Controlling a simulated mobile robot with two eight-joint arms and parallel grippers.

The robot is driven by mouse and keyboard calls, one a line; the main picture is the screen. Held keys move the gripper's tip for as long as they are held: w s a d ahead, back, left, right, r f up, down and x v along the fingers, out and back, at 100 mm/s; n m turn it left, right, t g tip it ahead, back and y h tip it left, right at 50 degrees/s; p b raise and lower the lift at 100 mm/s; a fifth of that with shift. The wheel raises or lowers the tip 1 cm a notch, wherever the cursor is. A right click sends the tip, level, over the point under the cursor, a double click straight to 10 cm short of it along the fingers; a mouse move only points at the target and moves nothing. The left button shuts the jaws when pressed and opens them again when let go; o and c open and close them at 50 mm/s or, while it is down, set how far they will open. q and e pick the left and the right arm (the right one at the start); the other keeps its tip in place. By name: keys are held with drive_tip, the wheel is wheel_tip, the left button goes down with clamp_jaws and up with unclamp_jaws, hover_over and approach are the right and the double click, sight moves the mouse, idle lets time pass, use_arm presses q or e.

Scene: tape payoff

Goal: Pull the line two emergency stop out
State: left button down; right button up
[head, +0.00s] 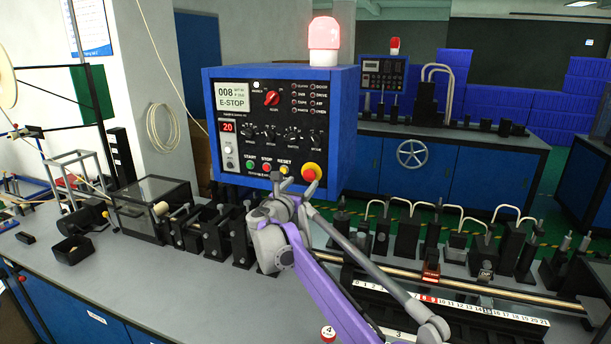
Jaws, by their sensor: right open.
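A blue control box (345,120) with a black face stands on the near bench. Its display (233,100) reads E-STOP. A red mushroom emergency stop button (309,175) on a yellow collar sits at the lower right of its face. No line number can be read on the box. My right gripper (293,185) is open in front of the lower right of the face, one finger close to the button and partly overlapping it. I cannot tell whether that finger touches it. My left gripper is not in view.
A lit red beacon (323,39) tops the box. Green, red and yellow buttons and a row of knobs lie left of the stop. Black roller stands (212,232) crowd the bench below. A second control panel (383,73) stands on the back bench.

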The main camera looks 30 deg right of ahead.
sight(308, 175)
drive_tip(key=p+x, duration=0.1)
drive_tip(key=x, duration=0.5)
drive_tip(key=shift+w, duration=0.1)
drive_tip(key=shift+c, duration=0.2)
clamp_jaws()
